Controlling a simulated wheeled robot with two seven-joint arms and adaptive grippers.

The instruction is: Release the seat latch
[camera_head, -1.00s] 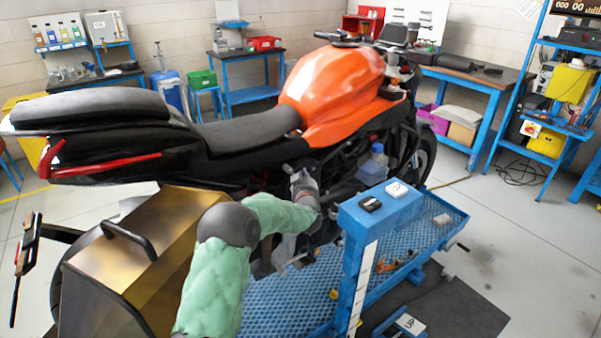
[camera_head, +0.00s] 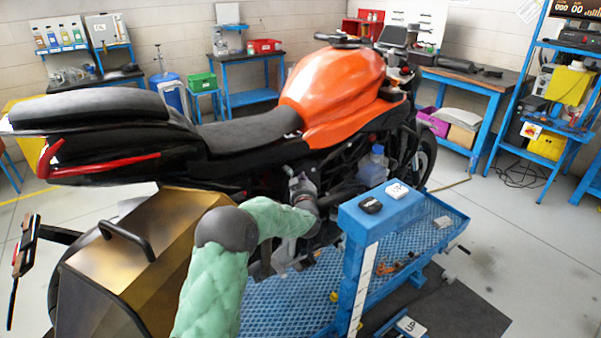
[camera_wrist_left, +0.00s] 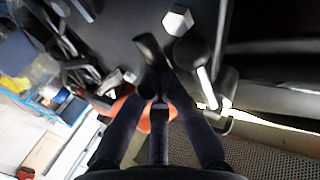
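The orange motorcycle (camera_head: 332,88) stands across the head view, with its black seat (camera_head: 250,130) and a raised tail section (camera_head: 95,108). My left gripper (camera_head: 291,174) is at the bike's near side, below the front of the seat. In the left wrist view its dark fingers (camera_wrist_left: 157,85) reach towards a dark panel, with their tips close together. A black-knobbed lever with a bright metal rod (camera_wrist_left: 205,86) is just right of the tips. I cannot tell whether this is the seat latch, or whether the fingers touch it. My right gripper is not in view.
A gold side case (camera_head: 170,250) stands at the left beside my green-sleeved left arm. A blue mesh-topped stand (camera_head: 290,305) with a blue post and block (camera_head: 385,210) is at the right of the arm. A hex bolt (camera_wrist_left: 178,20) sits on the panel. Floor is clear further right.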

